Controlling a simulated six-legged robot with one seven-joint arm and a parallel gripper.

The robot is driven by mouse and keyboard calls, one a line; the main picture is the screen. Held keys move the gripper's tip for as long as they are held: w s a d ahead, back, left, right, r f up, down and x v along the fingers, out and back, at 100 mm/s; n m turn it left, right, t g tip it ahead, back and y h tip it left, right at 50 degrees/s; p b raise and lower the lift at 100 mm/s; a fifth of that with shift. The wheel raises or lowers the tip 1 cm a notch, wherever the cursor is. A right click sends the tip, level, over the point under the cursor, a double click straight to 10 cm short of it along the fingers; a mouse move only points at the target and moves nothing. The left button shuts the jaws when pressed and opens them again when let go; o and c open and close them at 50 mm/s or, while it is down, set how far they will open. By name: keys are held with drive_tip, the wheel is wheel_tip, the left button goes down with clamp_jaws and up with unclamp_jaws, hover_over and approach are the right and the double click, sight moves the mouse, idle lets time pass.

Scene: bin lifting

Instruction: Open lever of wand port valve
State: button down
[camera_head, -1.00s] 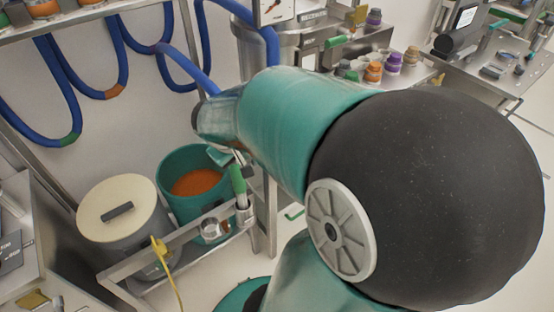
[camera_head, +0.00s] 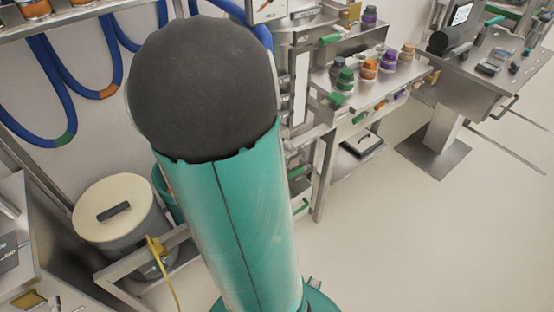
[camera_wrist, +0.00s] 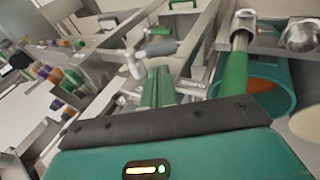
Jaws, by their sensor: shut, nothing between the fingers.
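In the head view my arm hides the gripper and this lever. Only a sliver of the bucket (camera_head: 166,188) shows there.
Blue hoses (camera_head: 45,100) hang on the wall. A metal bench (camera_head: 375,85) with several coloured bottles is at right. The floor (camera_head: 400,240) at right is clear. A grey-handled fitting (camera_wrist: 152,50) is near the fingers.

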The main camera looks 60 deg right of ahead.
drive_tip(key=shift+x, duration=3.05)
